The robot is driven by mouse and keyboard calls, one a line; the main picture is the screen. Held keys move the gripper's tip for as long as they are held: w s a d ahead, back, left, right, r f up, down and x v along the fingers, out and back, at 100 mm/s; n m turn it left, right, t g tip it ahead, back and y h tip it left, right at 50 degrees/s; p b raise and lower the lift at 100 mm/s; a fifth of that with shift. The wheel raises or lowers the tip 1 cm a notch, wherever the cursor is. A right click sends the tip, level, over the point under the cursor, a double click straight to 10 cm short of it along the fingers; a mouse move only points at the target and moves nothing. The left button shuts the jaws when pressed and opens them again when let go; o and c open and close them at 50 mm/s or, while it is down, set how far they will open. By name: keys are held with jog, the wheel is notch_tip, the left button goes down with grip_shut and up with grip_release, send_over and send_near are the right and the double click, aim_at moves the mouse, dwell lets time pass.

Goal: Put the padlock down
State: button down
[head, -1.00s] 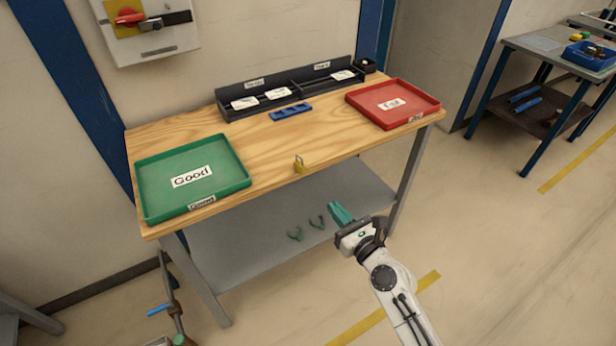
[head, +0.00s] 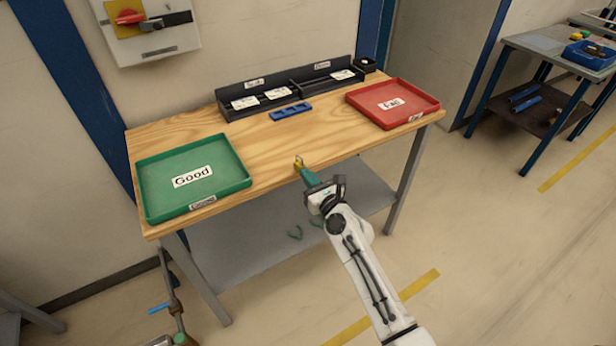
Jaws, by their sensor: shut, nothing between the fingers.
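The small brass padlock (head: 298,162) stands on the wooden workbench (head: 260,150), close to its front edge, between the green and red trays. My gripper (head: 305,172), with teal fingers, is at the bench's front edge right beside the padlock. The fingers hide the padlock's lower part, and I cannot tell whether they touch it. The gripper is shut with nothing in it.
A green "Good" tray (head: 240,180) is on the left of the bench, and a red "Fail" tray (head: 433,104) on the right. A blue holder (head: 290,111) and a black sorting rack (head: 290,82) stand at the back. Bare wood lies between the trays.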

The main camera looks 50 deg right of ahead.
aim_at(296, 162)
dwell(0.3)
jog(key=b+x, duration=0.1)
jog(key=x, duration=0.8)
jog(key=shift+w+d, duration=0.1)
jog(key=shift+w, duration=0.3)
jog(key=shift+s+f, duration=0.1)
